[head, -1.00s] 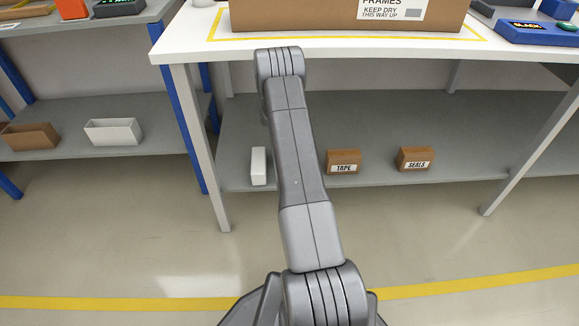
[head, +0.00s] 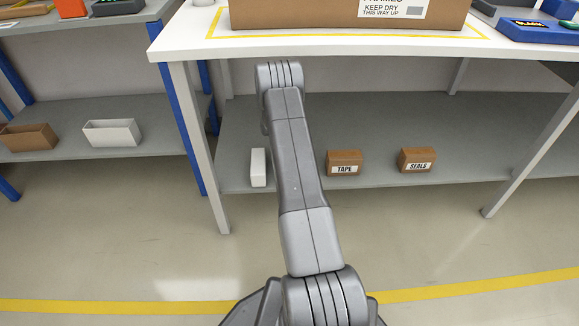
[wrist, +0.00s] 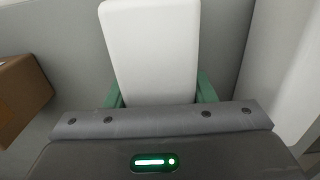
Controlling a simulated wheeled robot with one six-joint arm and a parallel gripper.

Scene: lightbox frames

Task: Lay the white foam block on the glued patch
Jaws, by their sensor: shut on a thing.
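The white foam block (wrist: 152,50) fills the upper middle of the wrist view. My gripper (wrist: 160,88) is shut on it, with a green finger at each side of the block. The block's far end runs up to the top edge of that view. In the head view my gripper is hidden behind my arm. A white upright block (head: 258,168) shows there just left of my arm, at the lower shelf; I cannot tell whether it is the held one. I see no glued patch in either view.
A white table (head: 340,45) carries a large cardboard box (head: 300,14). Its lower shelf (head: 470,150) holds a TAPE box (head: 344,163) and a SEALS box (head: 417,160). A white bin (head: 111,133) stands on the left rack. A brown box (wrist: 20,95) is left in the wrist view.

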